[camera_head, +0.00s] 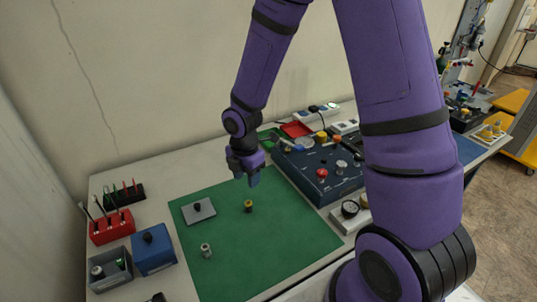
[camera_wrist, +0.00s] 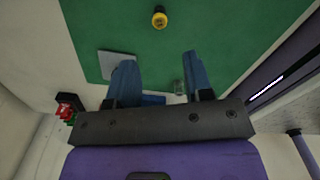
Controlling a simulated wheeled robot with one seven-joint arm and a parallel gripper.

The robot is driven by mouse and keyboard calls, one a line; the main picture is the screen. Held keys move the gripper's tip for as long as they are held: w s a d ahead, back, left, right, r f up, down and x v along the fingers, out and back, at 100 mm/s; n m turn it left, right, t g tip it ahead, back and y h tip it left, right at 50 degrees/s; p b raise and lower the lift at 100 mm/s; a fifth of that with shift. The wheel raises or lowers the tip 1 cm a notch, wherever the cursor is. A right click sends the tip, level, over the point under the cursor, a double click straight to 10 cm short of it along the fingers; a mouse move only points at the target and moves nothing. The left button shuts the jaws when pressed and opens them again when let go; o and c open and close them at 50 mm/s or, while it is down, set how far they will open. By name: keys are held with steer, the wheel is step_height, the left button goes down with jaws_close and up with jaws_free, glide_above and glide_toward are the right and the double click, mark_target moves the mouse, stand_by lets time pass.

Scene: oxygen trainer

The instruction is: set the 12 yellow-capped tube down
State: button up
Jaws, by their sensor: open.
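The yellow-capped tube (camera_head: 248,206) stands upright on the green mat (camera_head: 285,240), apart from other things. In the wrist view the yellow-capped tube (camera_wrist: 160,17) shows near the top edge, beyond my fingertips. My gripper (camera_head: 247,178) is above the mat, at the far side of the tube and apart from it. In the wrist view my gripper (camera_wrist: 158,58) has its two blue fingers spread with nothing between them. The number on the tube is too small to read.
A grey-capped tube (camera_head: 206,250) stands on the mat's near left, and a grey plate with a black knob (camera_head: 198,211) lies behind it. A blue box (camera_head: 153,250), grey bin (camera_head: 110,270) and red rack (camera_head: 111,227) line the left. A dark blue panel (camera_head: 318,172) stands right.

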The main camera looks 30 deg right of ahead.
steer(key=s+d+r+m+t+h, duration=0.1)
steer(key=s+d+r+m, duration=0.3)
steer(key=r, duration=0.6)
steer(key=s+d+r+m+t, duration=0.1)
steer(key=s+r+m+t, duration=0.1)
steer(key=r+m, duration=0.6)
steer(key=s+d+r+m+t+y, duration=0.1)
steer(key=s+d+r+m+t, duration=0.1)
steer(key=s+r+m, duration=0.8)
steer(key=s+r, duration=0.3)
steer(key=s, duration=0.2)
steer(key=shift+s, duration=0.15)
